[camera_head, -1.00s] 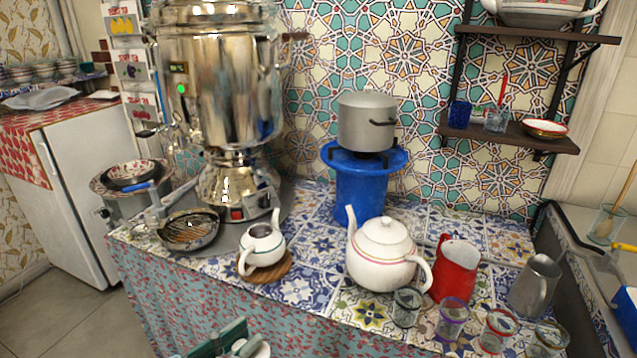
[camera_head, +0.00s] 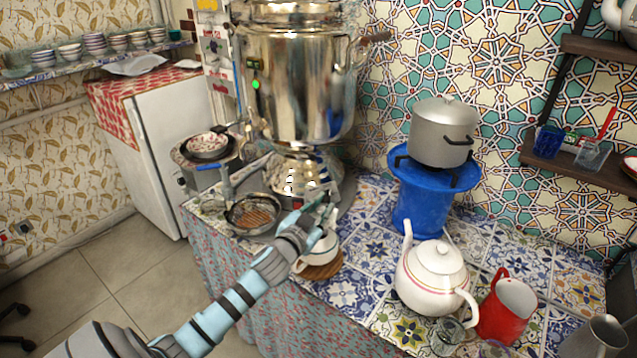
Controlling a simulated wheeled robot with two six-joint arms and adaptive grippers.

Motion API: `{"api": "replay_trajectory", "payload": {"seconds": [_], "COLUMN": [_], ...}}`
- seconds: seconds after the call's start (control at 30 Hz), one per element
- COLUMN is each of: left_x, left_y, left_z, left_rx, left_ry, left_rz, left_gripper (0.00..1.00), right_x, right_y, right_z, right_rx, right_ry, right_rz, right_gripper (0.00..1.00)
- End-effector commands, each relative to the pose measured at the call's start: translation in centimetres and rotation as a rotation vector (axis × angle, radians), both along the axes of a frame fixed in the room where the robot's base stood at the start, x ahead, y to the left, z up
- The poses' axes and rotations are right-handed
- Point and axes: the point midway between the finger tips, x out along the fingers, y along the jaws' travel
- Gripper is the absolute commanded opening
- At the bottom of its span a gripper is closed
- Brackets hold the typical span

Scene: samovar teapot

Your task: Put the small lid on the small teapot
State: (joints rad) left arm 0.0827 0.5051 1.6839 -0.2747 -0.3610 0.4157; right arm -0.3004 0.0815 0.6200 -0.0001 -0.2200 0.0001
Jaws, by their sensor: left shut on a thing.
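The small white teapot (camera_head: 323,247) stands on a round wooden coaster (camera_head: 325,270) near the front edge of the tiled table. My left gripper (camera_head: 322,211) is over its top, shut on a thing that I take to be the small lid. The lid is hidden by the fingers, so I cannot tell whether it touches the teapot's rim. My left arm covers the teapot's upper left side. My right gripper is not in view.
The big samovar (camera_head: 295,90) stands close behind, with a strainer pan (camera_head: 253,212) to the left. A large white teapot (camera_head: 432,278), a red jug (camera_head: 508,308) and a blue stove (camera_head: 425,205) with a pot (camera_head: 442,135) are to the right.

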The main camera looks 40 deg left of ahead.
Motion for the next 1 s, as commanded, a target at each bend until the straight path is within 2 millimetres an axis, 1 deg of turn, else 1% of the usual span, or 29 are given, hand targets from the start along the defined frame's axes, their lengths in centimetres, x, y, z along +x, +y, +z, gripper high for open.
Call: {"api": "replay_trajectory", "payload": {"seconds": [0.03, 0.1, 0.17, 0.27, 0.5, 0.63, 0.73, 1.0], "left_x": [0.6, 1.1, 1.2, 1.2, 1.1, 1.1, 1.1, 1.1], "left_y": [0.8, 1.6, 1.9, 1.9, 2.0, 2.0, 2.0, 2.0], "left_z": [0.9, 0.8, 0.4, -0.5, -3.6, -4.8, -5.1, -5.0], "left_rx": [0.014, 0.031, 0.036, 0.037, 0.037, 0.037, 0.037, 0.036], "left_ry": [0.004, 0.010, 0.013, 0.013, 0.013, 0.013, 0.013, 0.014], "left_rz": [0.027, 0.051, 0.060, 0.061, 0.061, 0.061, 0.061, 0.060], "left_gripper": [0.00, 0.00, 0.00, 0.00, 0.00, 0.00, 0.00, 0.00], "right_x": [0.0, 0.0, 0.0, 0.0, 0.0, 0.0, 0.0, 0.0], "right_y": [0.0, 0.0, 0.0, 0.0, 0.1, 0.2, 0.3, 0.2], "right_z": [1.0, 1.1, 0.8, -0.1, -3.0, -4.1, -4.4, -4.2], "right_rx": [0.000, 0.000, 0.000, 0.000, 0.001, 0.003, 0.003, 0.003], "right_ry": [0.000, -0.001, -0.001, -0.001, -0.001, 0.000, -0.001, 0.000], "right_rz": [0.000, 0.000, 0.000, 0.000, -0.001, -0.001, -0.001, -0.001], "right_gripper": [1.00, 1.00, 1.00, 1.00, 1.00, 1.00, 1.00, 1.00]}}
